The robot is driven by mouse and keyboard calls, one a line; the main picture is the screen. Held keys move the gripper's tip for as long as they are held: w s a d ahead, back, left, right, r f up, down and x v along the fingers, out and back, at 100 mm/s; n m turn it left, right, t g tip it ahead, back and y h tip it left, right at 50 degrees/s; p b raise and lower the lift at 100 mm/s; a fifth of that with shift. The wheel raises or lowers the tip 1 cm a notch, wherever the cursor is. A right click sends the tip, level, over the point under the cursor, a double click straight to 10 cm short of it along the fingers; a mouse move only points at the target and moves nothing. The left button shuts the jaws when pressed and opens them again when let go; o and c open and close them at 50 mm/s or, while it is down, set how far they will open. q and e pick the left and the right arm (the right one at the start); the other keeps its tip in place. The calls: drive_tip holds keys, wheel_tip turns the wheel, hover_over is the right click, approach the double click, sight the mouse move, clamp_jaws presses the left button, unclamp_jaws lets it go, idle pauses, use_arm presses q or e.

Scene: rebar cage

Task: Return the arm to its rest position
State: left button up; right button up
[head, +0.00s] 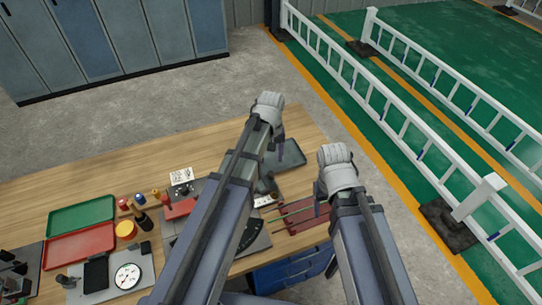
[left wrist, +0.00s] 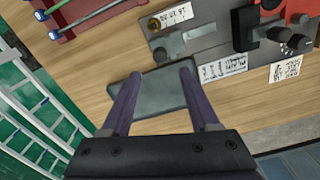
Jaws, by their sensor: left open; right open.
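My left gripper (head: 279,150) is open and empty. It hangs over the far right part of the wooden table, above a flat dark grey tray (head: 292,163). In the left wrist view its two purple fingers (left wrist: 160,96) stand wide apart with the tray (left wrist: 158,88) below and between them. My right gripper (head: 320,203) is near the table's right edge, beside a red rack (head: 300,228) with thin rods. Its fingers are partly hidden by its own wrist, and I see nothing held in it.
A green tray (head: 80,214) and a red tray (head: 80,246) lie at the left. Bottles, a dial gauge (head: 128,276) and grey fixture plates fill the middle. Blue drawers (head: 292,271) sit under the front edge. A white railing (head: 400,118) stands beyond the table to the right.

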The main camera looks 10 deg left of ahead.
idle(0.4)
use_arm(q)
drive_tip(key=s+d+f+m+b, duration=0.2)
drive_tip(key=s+d+m, duration=0.1)
drive_tip(key=s, duration=0.5)
drive_tip(key=s+d+f+m+y+b, duration=0.1)
drive_tip(key=s+d+f+m+b, duration=0.2)
drive_tip(key=s, duration=0.5)
drive_tip(key=shift+d+m, duration=0.8)
drive_tip(key=shift+d, duration=0.25)
use_arm(e)
wheel_tip(320, 180, down, 5)
drive_tip(key=shift+f, duration=0.15)
use_arm(q)
drive_tip(key=shift+a, duration=0.15)
use_arm(e)
drive_tip(key=shift+a, duration=0.15)
